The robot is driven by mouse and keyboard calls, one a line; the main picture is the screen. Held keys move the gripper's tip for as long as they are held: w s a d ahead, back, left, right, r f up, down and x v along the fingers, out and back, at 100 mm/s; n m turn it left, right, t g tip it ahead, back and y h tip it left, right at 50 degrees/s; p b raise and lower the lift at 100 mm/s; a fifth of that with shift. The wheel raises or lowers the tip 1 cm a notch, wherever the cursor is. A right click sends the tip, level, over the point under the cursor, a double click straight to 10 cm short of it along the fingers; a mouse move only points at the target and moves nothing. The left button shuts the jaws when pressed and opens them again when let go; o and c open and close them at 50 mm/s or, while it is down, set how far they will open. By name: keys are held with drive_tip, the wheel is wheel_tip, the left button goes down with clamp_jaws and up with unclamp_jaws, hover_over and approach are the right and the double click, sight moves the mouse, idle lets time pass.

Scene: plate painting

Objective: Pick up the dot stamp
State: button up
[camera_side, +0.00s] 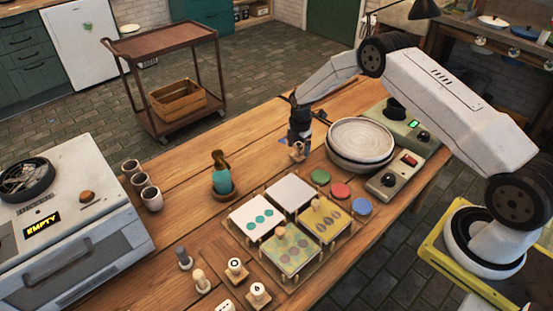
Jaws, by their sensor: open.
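Several small stamps with pale bases stand at the front edge of the table. One (236,268) has a ring mark, one (258,293) has a drop-like mark, and one (225,306) with small dots is partly cut off by the bottom edge. I cannot tell for sure which is the dot stamp. My gripper (299,146) is open, pointing down beside the stacked plates, well behind and right of these stamps. A small tan object shows at its tips, too small to make out.
A rack of patterned tiles (291,189) stands between my gripper and the stamps. A teal bottle (221,180) is left of it. Stacked plates (361,140), coloured discs (340,190) and a control box (394,180) are right. Cups (152,198) and a kiln-like box (70,235) are left.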

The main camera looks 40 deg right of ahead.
drive_tip(key=shift+f, duration=0.75)
clamp_jaws()
drive_tip(key=shift+r, duration=0.15)
drive_tip(key=shift+r, duration=0.7)
drive_tip(key=s+a+r, duration=0.2)
drive_tip(key=s+r, duration=0.9)
drive_tip(key=s, duration=0.2)
drive_tip(key=shift+s+a+r, duration=0.15)
drive_tip(key=shift+s+a, duration=0.1)
drive_tip(key=shift+s, duration=0.15)
